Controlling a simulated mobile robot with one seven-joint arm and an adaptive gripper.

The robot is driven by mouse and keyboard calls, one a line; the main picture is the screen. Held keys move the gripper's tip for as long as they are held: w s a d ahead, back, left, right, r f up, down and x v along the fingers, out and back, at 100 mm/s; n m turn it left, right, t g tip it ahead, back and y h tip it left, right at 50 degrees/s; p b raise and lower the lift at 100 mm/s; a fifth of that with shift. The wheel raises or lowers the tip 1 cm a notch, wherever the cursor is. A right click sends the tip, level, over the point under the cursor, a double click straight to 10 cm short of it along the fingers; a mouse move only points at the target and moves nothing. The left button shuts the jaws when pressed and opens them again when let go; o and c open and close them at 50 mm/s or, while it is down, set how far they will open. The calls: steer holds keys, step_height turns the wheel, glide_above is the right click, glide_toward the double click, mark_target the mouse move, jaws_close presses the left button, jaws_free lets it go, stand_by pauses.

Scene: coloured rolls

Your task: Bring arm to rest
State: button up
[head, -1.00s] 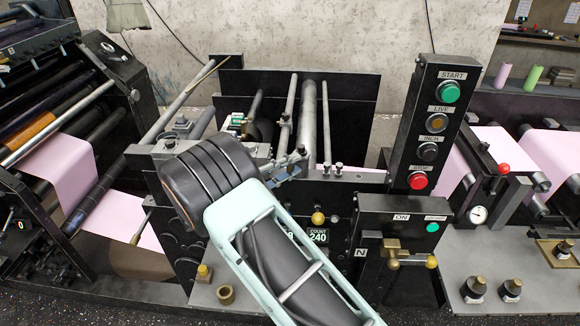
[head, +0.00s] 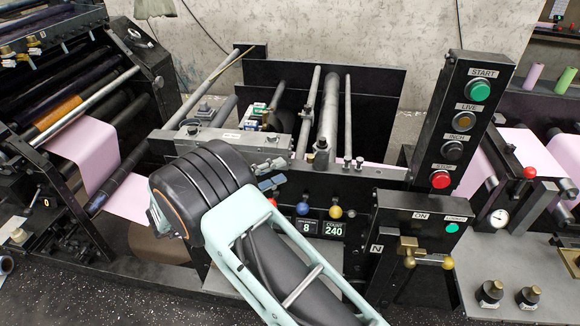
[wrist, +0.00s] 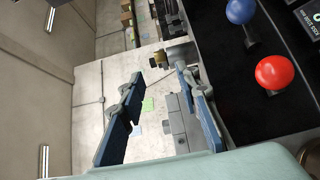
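My arm (head: 262,250) reaches up from the bottom of the head view, bent in front of the printing machine. My gripper (wrist: 160,80) shows in the wrist view with its two blue-padded fingers apart and nothing between them. In the head view the arm hides most of the gripper; only small grey and blue finger parts show beside the dark wrist housing, in front of the black panel. In the wrist view a red knob (wrist: 275,72) and a blue knob (wrist: 240,10) stand on that panel, right of the fingers and apart from them.
The machine's rollers (head: 328,115) and black side plates lie close behind the arm. A control post with a red stop button (head: 440,180) and a box with a brass handle (head: 408,250) stand to the right. Speckled floor (head: 100,285) is open at lower left.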

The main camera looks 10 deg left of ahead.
steer(key=shift+s+a, duration=0.35)
